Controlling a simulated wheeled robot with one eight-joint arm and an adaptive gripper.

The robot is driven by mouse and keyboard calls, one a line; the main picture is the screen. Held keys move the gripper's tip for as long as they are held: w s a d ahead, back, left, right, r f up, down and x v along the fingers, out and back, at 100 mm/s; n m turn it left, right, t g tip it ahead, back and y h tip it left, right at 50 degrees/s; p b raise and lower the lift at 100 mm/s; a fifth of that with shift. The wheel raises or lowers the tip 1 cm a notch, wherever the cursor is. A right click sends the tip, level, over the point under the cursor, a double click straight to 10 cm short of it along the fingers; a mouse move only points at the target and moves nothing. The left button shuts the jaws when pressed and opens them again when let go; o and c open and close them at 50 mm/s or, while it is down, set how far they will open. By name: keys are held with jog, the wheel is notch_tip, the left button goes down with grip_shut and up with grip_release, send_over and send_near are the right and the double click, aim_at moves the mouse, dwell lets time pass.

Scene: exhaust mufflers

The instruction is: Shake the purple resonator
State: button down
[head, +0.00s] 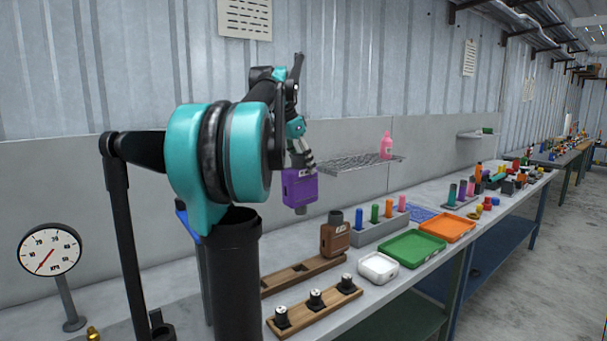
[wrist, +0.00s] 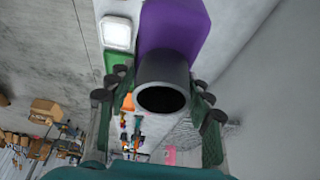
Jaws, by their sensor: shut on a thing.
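The purple resonator (head: 300,187) is a boxy purple block with a pale label and a short dark grey pipe at its lower end. It hangs in the air above the workbench in the head view. My gripper (head: 302,161) is at its top and shut on it. In the wrist view the purple resonator (wrist: 175,28) fills the upper middle, with a dark round pipe opening facing the camera. The fingers of my gripper (wrist: 163,98) lie on both sides of this dark pipe.
On the bench (head: 355,317) below stand a brown block (head: 335,238) with a dark pipe, a white tray (head: 378,268), a green tray (head: 412,248), an orange tray (head: 447,228) and a wooden rack with black pegs (head: 316,308). A wire shelf (head: 350,162) holding a pink bottle (head: 386,145) is behind.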

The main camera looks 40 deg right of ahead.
aim_at(304, 177)
notch_tip(304, 177, up, 3)
jog(key=shift+f, duration=0.2)
notch_tip(304, 177, down, 7)
jog(key=shift+r, duration=0.2)
notch_tip(304, 177, up, 7)
jog(key=shift+f, duration=0.15)
notch_tip(304, 177, down, 7)
jog(key=shift+r, duration=0.1)
notch_tip(304, 177, up, 7)
jog(key=shift+f, duration=3.7)
jog(key=shift+r, duration=0.15)
